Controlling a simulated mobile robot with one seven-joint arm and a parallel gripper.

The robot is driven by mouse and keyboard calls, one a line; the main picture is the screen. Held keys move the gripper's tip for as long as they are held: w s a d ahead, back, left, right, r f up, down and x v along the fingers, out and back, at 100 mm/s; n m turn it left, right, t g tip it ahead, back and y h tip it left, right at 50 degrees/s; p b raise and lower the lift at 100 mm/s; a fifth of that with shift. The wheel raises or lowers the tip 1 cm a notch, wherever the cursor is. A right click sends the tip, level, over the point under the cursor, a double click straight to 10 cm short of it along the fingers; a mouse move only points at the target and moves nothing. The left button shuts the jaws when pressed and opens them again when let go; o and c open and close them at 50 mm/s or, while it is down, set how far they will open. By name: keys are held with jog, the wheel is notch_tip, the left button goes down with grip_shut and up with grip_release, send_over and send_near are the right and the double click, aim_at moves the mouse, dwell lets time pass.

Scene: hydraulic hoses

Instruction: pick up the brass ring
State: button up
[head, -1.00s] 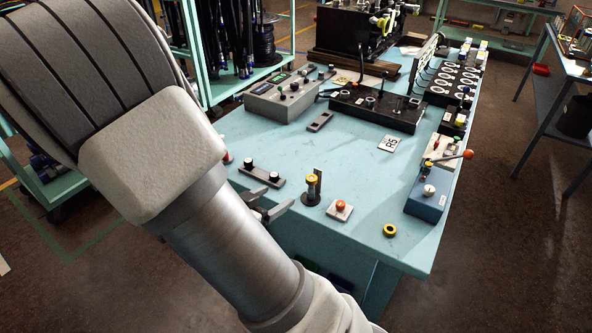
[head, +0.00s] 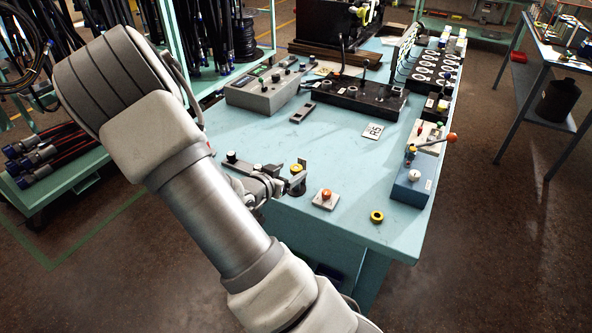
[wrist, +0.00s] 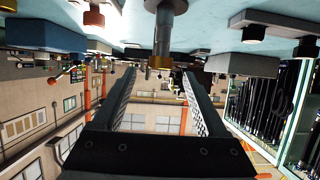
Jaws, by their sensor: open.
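A brass-coloured ring (head: 297,168) sits at the top of a short dark post on the blue bench. In the wrist view, which is upside down, the brass ring (wrist: 160,62) shows around the post (wrist: 164,35), centred in line with the gap between my fingertips. My gripper (head: 292,183) is open and level beside the post, coming from the left. Its two fingers also frame the wrist view (wrist: 158,76), with nothing held. I cannot tell whether the ring is fully between the fingers. The post's lower part is partly hidden by the gripper in the head view.
A yellow ring with a dark centre (head: 377,217) lies near the bench's front edge. A red-knobbed white block (head: 325,200) stands just right of the post. A blue box (head: 412,187) with a lever is further right. The bench middle (head: 335,150) is mostly clear.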

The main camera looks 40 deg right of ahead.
jog(key=shift+x, duration=1.35)
grip_shut()
